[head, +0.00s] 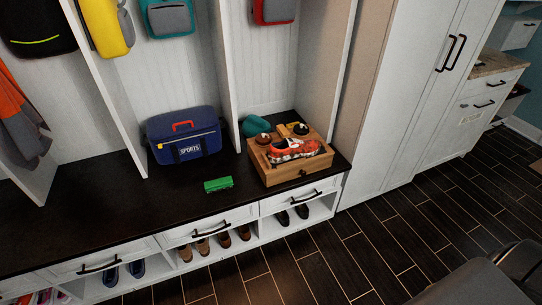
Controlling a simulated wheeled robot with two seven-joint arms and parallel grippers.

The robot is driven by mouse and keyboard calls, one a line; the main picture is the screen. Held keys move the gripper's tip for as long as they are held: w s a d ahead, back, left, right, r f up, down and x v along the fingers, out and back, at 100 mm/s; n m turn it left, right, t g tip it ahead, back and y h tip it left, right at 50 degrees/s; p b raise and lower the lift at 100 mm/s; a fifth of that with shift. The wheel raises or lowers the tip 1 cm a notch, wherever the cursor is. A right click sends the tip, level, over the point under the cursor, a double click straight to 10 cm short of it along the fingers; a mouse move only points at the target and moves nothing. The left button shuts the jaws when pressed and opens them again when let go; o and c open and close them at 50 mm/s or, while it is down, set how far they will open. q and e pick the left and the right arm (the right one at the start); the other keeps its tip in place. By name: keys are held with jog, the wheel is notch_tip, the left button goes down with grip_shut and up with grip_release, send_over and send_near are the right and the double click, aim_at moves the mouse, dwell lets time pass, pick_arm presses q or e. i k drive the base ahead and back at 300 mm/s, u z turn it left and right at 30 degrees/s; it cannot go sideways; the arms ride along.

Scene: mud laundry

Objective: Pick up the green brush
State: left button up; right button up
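The green brush (218,184) lies flat on the dark bench top (95,205), near its front edge. It is to the left of a wooden box (300,172) and in front of a blue sports bag (185,137), apart from both. Nothing covers it from above. Neither of my grippers is in view.
The wooden box holds a red and white shoe (295,150) and other items. A teal cap (256,125) sits behind it. White drawers (208,226) and cubbies with shoes are below the bench. The bench top left of the brush is clear, and a white divider (110,95) stands behind.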

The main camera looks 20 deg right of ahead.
aim_at(212, 185)
jog(key=u, duration=0.15)
jog(key=i, duration=1.65)
jog(key=z, duration=0.25)
